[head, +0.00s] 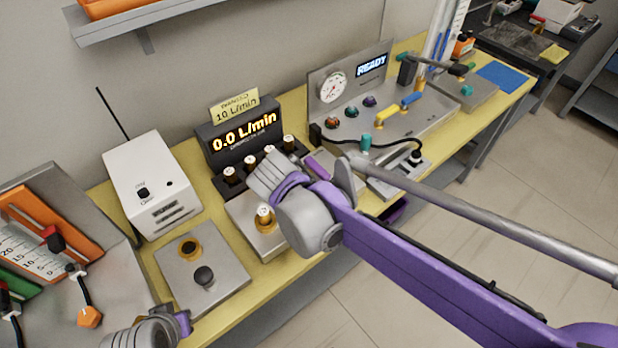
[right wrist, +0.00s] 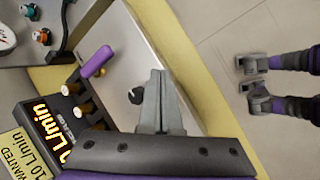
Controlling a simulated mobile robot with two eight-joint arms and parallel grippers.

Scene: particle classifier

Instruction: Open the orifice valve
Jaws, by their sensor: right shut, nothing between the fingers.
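I cannot tell for certain which control is the orifice valve. The black flow box (head: 238,137) reads 0.0 L/min, with a yellow tag for 10 L/min on top. Several pale-topped knobs (head: 229,174) line its front, and a purple handle (right wrist: 97,62) stands at the row's end. A black knob with a white mark (right wrist: 135,95) sits on the metal plate (right wrist: 122,45). My right gripper (right wrist: 158,78) is shut and empty over this plate, its fingers beside the black knob in the picture; contact is unclear. My left gripper (head: 142,333) is cut off at the bottom edge.
A grey console reading READY (head: 352,85) is at the right. An orange gauge panel (head: 40,235) is far left. A shelf (head: 140,20) hangs above.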

